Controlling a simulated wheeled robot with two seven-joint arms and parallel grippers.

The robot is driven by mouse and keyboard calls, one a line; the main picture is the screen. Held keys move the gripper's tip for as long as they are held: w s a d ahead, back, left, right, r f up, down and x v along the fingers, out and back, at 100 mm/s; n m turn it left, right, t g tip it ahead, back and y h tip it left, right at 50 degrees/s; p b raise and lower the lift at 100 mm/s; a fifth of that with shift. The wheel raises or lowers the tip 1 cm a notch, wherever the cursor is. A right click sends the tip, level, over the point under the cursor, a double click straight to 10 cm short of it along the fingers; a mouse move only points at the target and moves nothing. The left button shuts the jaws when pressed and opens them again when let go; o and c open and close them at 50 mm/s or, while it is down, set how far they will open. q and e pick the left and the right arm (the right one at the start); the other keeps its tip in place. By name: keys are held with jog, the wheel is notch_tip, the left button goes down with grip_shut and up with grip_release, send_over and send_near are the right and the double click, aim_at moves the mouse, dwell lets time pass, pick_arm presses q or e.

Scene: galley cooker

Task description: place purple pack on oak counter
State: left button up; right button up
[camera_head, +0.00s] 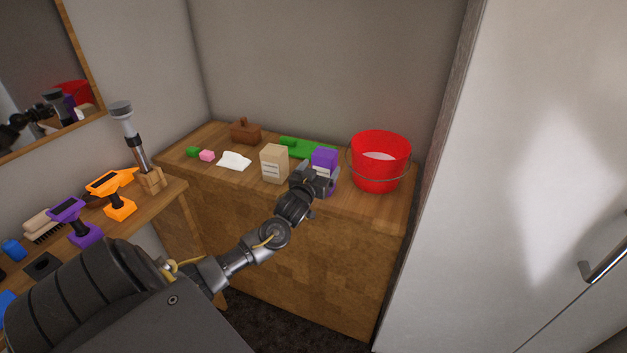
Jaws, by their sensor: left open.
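The purple pack (325,157) is a small upright box with a pale label. It stands at the front right part of the oak counter (223,184), between a beige box and a red bucket. My left gripper (318,179) is open and right in front of the pack, with its fingers at the pack's lower part. The gripper hides much of the pack's front and base, so I cannot tell whether the fingers touch it. My right gripper is not in view.
The beige box (274,163) stands close left of the gripper, and the red bucket (378,165) close right. A green item (294,143) lies behind. A white cabinet (530,150) borders the right.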

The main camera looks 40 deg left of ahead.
pick_arm(q)
jog(key=v, duration=0.5)
jog(key=shift+s+d+b, duration=0.15)
jog(key=shift+s+b, duration=0.15)
jog(key=shift+s, duration=0.1)
